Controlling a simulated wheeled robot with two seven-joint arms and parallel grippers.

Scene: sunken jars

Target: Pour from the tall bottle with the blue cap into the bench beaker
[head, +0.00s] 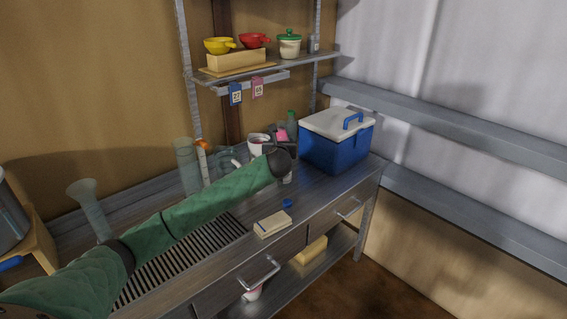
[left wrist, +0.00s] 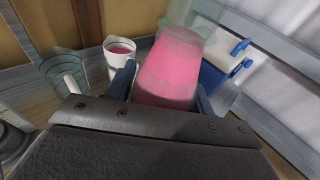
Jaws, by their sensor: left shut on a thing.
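My left gripper (head: 284,148) is over the back of the bench, shut on a vessel with pink contents. Its pink body (left wrist: 172,70) fills the middle of the left wrist view, between blue finger pads; no cap shows on it. In the head view the gripper hides most of it. A small blue cap (head: 287,202) lies loose on the bench. A clear glass beaker (left wrist: 62,66) stands beside a white cup (left wrist: 120,58) holding pink liquid, both left of the held vessel. The cup also shows behind the gripper in the head view (head: 256,142). My right gripper is out of view.
A blue cooler (head: 335,145) with a white lid stands right of the gripper. A tall glass cylinder (head: 186,165) stands left. A small box or book (head: 272,224) lies near the front edge. A shelf (head: 270,76) with bowls hangs above.

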